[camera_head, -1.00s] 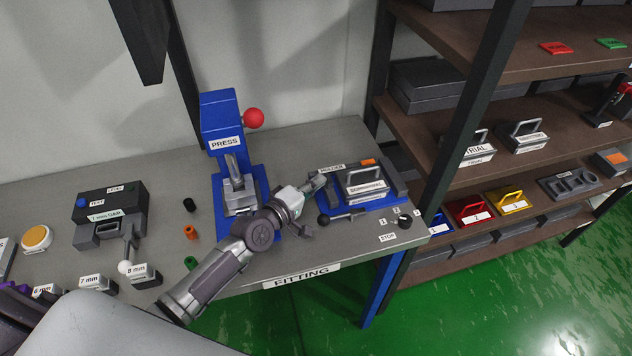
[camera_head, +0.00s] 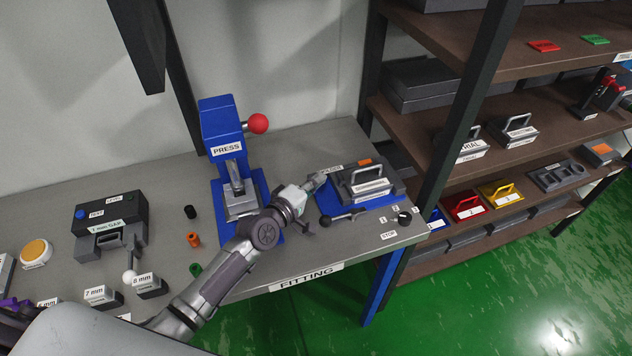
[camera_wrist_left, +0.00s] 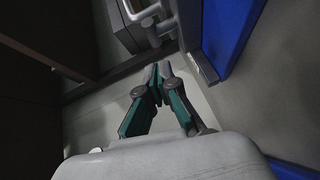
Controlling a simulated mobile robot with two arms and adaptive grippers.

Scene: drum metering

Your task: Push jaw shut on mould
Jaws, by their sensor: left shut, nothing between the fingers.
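My left gripper (camera_head: 318,182) is shut and empty, at the left side of the blue-based holder (camera_head: 348,204). Its fingertips also show together in the left wrist view (camera_wrist_left: 157,72). The mould (camera_head: 366,179), a grey block with a raised handle and white labels, sits upright in the holder. A dark grey jaw (camera_head: 396,181) stands at the mould's right side and looks close against it. The gripper partly hides the holder's left end, so I cannot tell whether the fingers touch anything there.
A knob (camera_head: 404,218) stands by the STOP label at the bench's right end. The blue press (camera_head: 222,135) with its red ball rises behind my left arm. A shelf post (camera_head: 452,140) stands close right.

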